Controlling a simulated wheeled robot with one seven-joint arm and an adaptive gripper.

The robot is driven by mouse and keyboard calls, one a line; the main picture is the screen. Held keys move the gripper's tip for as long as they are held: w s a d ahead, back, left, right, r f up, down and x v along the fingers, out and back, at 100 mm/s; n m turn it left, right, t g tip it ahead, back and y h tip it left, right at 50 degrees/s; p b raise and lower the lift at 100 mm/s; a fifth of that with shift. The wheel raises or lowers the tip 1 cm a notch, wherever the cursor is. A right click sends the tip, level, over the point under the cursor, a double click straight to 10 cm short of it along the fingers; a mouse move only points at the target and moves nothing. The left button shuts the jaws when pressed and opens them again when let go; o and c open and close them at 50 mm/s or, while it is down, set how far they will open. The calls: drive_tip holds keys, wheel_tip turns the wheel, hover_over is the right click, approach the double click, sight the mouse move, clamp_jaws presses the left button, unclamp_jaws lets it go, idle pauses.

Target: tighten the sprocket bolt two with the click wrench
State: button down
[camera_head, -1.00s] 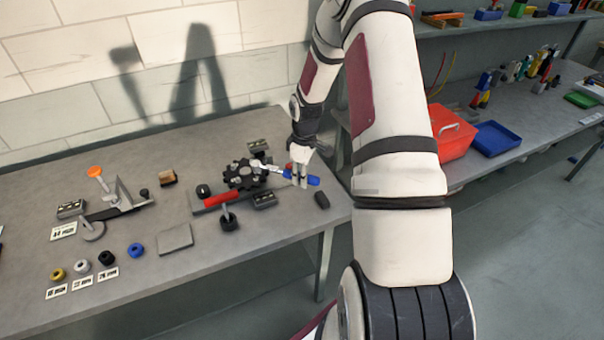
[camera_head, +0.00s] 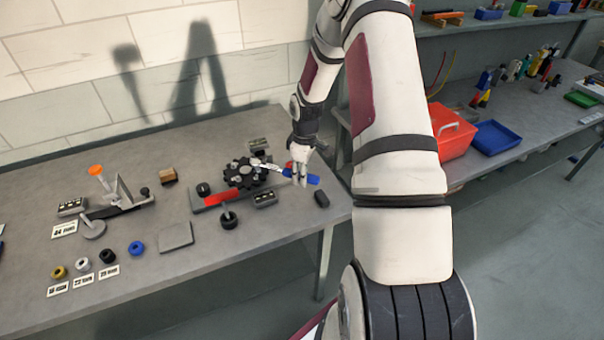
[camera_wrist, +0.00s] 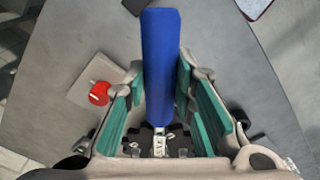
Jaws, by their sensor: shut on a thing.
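My gripper (camera_head: 300,173) is shut on the blue handle of the click wrench (camera_head: 314,180). In the wrist view the blue handle (camera_wrist: 160,65) runs between the green finger pads of my gripper (camera_wrist: 158,90). The wrench head appears to be at the sprocket's right side. Whether it sits on a bolt is too small to tell. In the wrist view the sprocket is mostly hidden behind the handle and gripper.
A black round knob with a post (camera_head: 229,219) and a grey square plate (camera_head: 175,237) are in front of the fixture. A black block (camera_head: 321,199) lies near the table's right edge. Several coloured rings with labels and a clamp with an orange knob (camera_head: 96,170) are at left.

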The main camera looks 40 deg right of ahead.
drive_tip(key=shift+s+a+m, duration=0.35)
drive_tip(key=shift+a+m, duration=0.25)
drive_tip(key=shift+a, duration=0.1)
drive_tip(key=shift+a, duration=0.1)
drive_tip(key=shift+s+a+m+p, duration=0.25)
drive_tip(key=shift+a+m+p, duration=0.2)
drive_tip(key=shift+a+m, duration=0.15)
drive_tip(key=shift+a, duration=0.15)
drive_tip(key=shift+s+a+m, duration=0.2)
drive_tip(key=shift+a+m, duration=0.3)
drive_tip(key=shift+a, duration=0.15)
drive_tip(key=shift+a, duration=0.1)
